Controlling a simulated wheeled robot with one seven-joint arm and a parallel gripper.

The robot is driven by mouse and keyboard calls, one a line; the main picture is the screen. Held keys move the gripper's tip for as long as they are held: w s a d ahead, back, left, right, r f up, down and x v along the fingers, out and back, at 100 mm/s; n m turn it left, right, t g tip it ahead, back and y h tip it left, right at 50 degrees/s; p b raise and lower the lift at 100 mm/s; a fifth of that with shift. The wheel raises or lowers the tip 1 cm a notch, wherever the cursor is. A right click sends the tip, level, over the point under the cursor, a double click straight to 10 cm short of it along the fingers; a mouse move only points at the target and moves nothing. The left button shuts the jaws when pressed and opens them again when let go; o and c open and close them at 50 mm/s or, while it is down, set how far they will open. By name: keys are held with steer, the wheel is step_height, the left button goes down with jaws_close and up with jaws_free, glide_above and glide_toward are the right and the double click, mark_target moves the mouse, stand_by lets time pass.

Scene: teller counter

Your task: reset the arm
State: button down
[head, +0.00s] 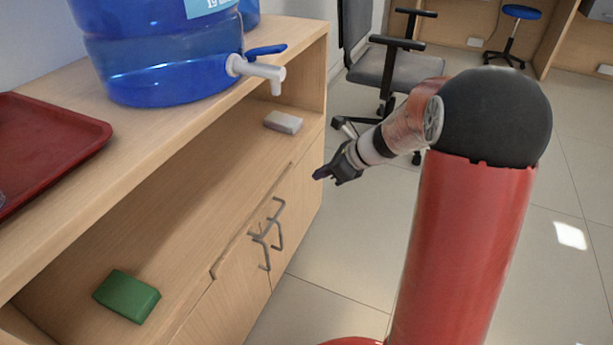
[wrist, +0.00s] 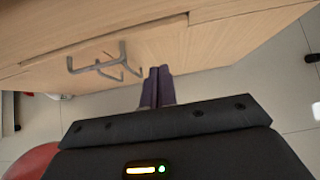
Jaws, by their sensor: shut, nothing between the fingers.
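My gripper (head: 322,174) is at the end of my red and grey arm in the head view. It hangs in the air just right of the wooden cabinet (head: 306,200), near its front corner. In the wrist view my gripper (wrist: 160,72) shows two dark fingers together, shut and empty. The cabinet's front (wrist: 180,50) fills the top of that view, with the grey door handles (wrist: 100,66) to the left of the fingers. I cannot tell from these views whether the fingertips touch the cabinet.
A green block (head: 127,296) and a whitish block (head: 283,122) lie on the open shelf. A blue water jug (head: 160,60) with a white tap and a red tray (head: 50,140) stand on top. An office chair (head: 390,65) stands behind my arm. The tiled floor (head: 350,240) beside the cabinet is clear.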

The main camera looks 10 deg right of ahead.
steer(key=s+r+n+h, duration=0.3)
steer(key=s+r+n, duration=0.2)
steer(key=s+n, duration=0.7)
steer(key=s+d+r+n+h, duration=0.1)
steer(key=s+r+n+h, duration=0.3)
steer(key=s+n, duration=0.8)
steer(key=shift+s+r+n+t, duration=0.35)
steer(key=shift+s+r, duration=0.85)
steer(key=shift+s, duration=0.8)
